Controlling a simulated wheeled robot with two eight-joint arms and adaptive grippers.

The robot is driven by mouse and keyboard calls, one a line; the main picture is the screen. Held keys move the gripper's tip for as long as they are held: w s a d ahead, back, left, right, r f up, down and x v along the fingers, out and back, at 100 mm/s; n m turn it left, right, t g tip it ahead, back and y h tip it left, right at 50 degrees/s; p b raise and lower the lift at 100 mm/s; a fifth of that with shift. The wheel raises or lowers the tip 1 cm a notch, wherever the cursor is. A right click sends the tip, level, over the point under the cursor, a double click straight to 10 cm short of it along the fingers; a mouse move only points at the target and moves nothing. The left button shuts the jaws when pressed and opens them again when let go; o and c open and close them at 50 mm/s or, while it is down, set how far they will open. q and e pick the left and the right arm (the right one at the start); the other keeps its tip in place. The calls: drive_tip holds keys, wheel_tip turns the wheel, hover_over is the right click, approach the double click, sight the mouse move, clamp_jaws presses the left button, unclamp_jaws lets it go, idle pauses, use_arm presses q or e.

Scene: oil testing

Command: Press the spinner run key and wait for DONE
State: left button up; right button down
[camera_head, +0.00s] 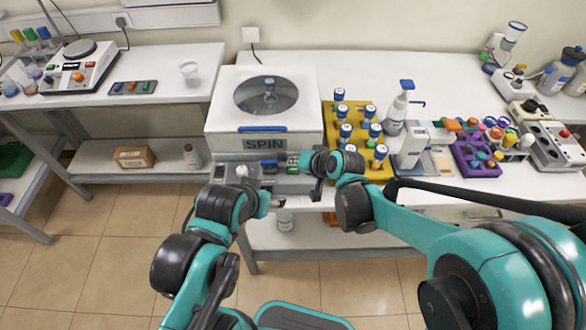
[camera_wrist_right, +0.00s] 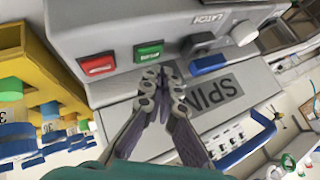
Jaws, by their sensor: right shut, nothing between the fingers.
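The spinner (camera_head: 222,104) is a white box with a round clear lid and a SPIN label. Its front panel shows in the right wrist view with a green key (camera_wrist_right: 149,51), a red key (camera_wrist_right: 97,64) and a blue latch (camera_wrist_right: 207,64). My right gripper (camera_wrist_right: 163,72) is shut and empty, its fingertips just in front of the green key; I cannot tell if they touch. In the head view my right gripper (camera_head: 299,163) is at the panel's right part. My left arm reaches to the panel's left side; its fingers are not clear. No DONE text is readable.
A yellow rack (camera_head: 377,112) with blue-capped vials stands right of the spinner. A pump bottle (camera_head: 398,108), a purple rack (camera_head: 463,157) and other instruments stand farther right. A left bench (camera_head: 170,82) holds a hotplate (camera_head: 82,62) and a cup. A cardboard box (camera_head: 133,157) is on its shelf.

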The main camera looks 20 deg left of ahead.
drive_tip(key=shift+f, duration=0.1)
idle(0.4)
drive_tip(key=shift+f+b, duration=0.35)
drive_tip(key=shift+b, duration=0.05)
